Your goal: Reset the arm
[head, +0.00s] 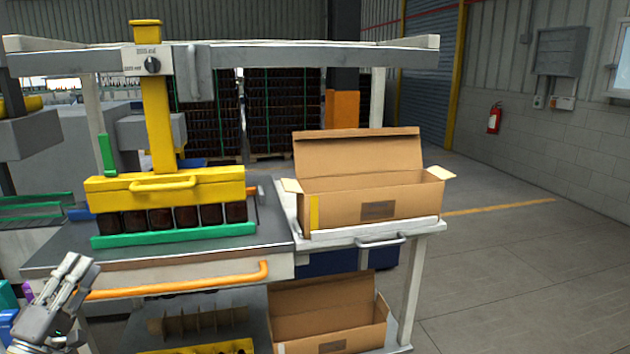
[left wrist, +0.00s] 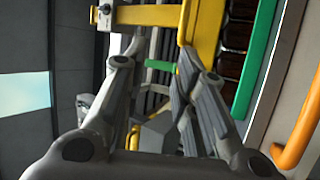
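My left gripper (head: 78,268) is at the lower left of the head view, in front of the workstation's front left corner. Its fingers point up and to the right. In the left wrist view my left gripper (left wrist: 155,68) has its two fingers apart with nothing between them. My right gripper is in neither view. A yellow clamp head (head: 165,190) hangs from the overhead beam. Dark amber bottles (head: 175,217) stand in a row under it, behind a green bar (head: 172,235). The green bar also shows in the left wrist view (left wrist: 252,72).
An orange rail (head: 180,284) runs along the bench's front edge, near my left gripper. An open cardboard box (head: 340,206) stands on a white side shelf (head: 385,232). Another open box (head: 330,325) is on the lower level. The floor at right is clear.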

